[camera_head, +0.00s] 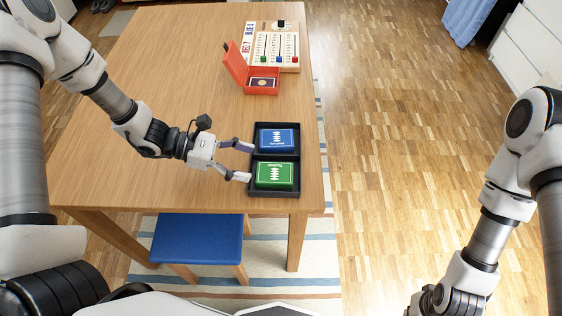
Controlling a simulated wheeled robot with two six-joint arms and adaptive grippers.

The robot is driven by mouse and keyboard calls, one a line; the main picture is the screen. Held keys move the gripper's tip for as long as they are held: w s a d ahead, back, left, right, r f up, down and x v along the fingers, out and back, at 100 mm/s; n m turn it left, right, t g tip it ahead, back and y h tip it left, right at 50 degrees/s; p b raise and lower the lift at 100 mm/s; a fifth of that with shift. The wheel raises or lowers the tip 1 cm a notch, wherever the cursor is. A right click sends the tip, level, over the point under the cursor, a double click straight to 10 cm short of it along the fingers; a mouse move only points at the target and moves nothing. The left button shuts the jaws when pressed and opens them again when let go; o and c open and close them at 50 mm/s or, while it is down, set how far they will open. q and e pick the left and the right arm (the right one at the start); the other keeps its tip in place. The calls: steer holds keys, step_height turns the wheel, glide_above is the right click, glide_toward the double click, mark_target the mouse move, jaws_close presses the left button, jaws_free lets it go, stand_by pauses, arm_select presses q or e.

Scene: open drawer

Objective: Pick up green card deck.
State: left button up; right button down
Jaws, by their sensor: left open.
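The green card deck (275,175) lies in the front compartment of a black tray (274,192) near the right edge of the table. A blue card deck (277,139) lies in the compartment behind it. My left gripper (242,163) is open at the left side of the tray. One finger is by the blue deck's compartment and the other is by the left side of the green deck. I cannot tell whether a finger touches the tray. My right arm is at the lower right, away from the table, and its fingers are not visible.
An open red box (262,87) and a board with colored sliders (277,48) stand farther back on the wooden table (150,90). A blue-topped stool (198,238) is at the table's front. The left half of the tabletop is clear.

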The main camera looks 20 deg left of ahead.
mark_target(272, 172)
arm_select(q)
steer(key=x, duration=0.3)
steer(key=f+x, duration=0.1)
steer(key=x, duration=0.3)
steer(key=shift+s+a, duration=0.1)
steer(key=shift+s, duration=0.05)
steer(key=shift+s+r, duration=0.1)
steer(key=shift+s, duration=0.05)
steer(key=shift+c, duration=1)
steer(key=c, duration=0.6)
